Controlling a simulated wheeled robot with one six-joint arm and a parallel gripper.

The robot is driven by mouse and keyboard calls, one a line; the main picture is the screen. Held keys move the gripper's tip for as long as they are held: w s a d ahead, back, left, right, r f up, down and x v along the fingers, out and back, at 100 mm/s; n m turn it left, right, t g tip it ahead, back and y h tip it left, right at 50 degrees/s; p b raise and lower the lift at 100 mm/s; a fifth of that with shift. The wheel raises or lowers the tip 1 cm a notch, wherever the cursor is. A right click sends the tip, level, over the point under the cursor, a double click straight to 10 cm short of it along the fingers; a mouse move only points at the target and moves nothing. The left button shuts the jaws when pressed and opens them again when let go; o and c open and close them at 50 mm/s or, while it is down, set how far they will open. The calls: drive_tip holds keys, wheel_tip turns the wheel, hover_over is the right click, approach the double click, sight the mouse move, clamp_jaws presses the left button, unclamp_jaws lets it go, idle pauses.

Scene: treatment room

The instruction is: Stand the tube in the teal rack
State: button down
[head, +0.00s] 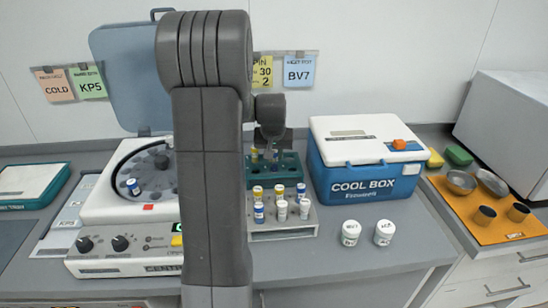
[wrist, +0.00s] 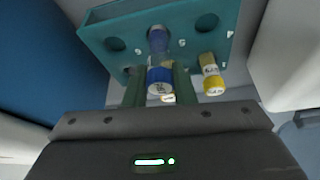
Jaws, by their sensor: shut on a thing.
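The teal rack (head: 290,171) stands at the back of the counter, left of the cool box, and fills the top of the wrist view (wrist: 100,35). My gripper (wrist: 160,88) is shut on a blue-capped tube (wrist: 159,76), with its two fingers on either side of it. The tube's cap faces the wrist camera and its far end points at the rack; I cannot tell whether that end is inside a hole. A yellow-capped tube (wrist: 211,75) stands in the rack beside it. In the head view my gripper (head: 270,142) is over the rack, partly hidden by my arm.
A grey rack (head: 285,232) with several yellow-, blue- and white-capped vials stands in front of the teal rack. The blue cool box (head: 365,180) is close on the right, the centrifuge (head: 130,195) on the left. Two white jars (head: 350,233) stand at the front.

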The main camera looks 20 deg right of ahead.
drive_tip(key=shift+f, duration=0.9)
drive_tip(key=shift+f, duration=0.25)
drive_tip(key=c, duration=1.2)
unclamp_jaws()
drive_tip(key=shift+r, duration=0.1)
drive_tip(key=shift+r, duration=0.5)
drive_tip(key=v, duration=1.1)
drive_tip(key=shift+b, duration=0.4)
